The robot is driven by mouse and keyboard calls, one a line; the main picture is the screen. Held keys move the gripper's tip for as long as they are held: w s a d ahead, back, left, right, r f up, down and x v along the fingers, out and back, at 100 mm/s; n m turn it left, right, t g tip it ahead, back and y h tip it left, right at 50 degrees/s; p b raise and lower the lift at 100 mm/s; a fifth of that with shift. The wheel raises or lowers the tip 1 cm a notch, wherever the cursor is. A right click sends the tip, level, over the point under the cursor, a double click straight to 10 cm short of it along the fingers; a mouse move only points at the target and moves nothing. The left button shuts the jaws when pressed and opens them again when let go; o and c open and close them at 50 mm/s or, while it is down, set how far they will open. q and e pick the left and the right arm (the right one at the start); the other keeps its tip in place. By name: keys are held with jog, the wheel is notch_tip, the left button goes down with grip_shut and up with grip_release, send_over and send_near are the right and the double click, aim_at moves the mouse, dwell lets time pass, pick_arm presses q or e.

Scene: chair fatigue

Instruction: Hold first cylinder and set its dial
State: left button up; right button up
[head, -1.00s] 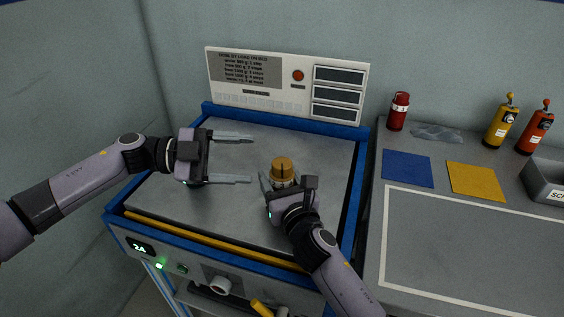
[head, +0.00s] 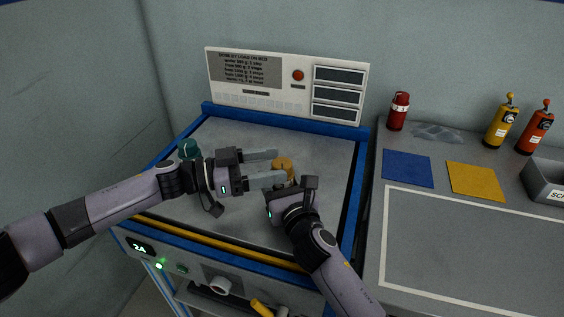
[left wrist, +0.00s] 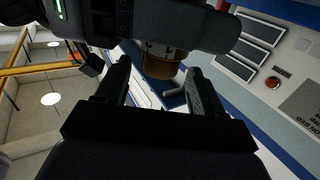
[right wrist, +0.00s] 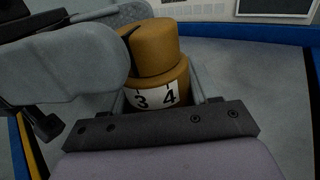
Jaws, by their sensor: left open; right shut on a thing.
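The first cylinder shows an ochre dial cap (head: 283,164) above the grey bench top in the head view. In the right wrist view its dial (right wrist: 152,48) has a dark slot line above a white band (right wrist: 155,96) reading 3 and 4. My right gripper (head: 283,187) is shut on the cylinder's lower body, which is mostly hidden. My left gripper (head: 280,166) is open, with its fingers pointing right at the dial. In the left wrist view the dial (left wrist: 158,68) lies between and beyond the fingers; contact cannot be told. A left finger (right wrist: 65,70) covers part of the right wrist view.
A teal object (head: 188,149) stands behind my left wrist. A sign panel (head: 287,88) rises at the back. On the right table are a red cylinder (head: 398,110), yellow (head: 498,125) and orange (head: 535,130) bottles, coloured mats and a grey bin (head: 550,181).

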aim_at(283, 162)
pick_arm(q)
jog(key=shift+x, duration=1.5)
jog(key=c, duration=1)
jog(key=shift+n+t, duration=0.4)
jog(key=shift+t, duration=0.2)
jog(key=n+t+y, duration=0.2)
jog(key=t, duration=0.1)
jog(key=n+t+y, duration=0.2)
jog(key=n+t, duration=0.1)
jog(key=t, duration=0.1)
jog(key=shift+s+d, duration=0.1)
jog(key=shift+s, duration=0.05)
jog(key=shift+r+n+t+y, duration=0.1)
jog(key=shift+n+t+y, duration=0.9)
jog(key=shift+y, duration=0.3)
pick_arm(e)
jog(key=shift+a, duration=0.1)
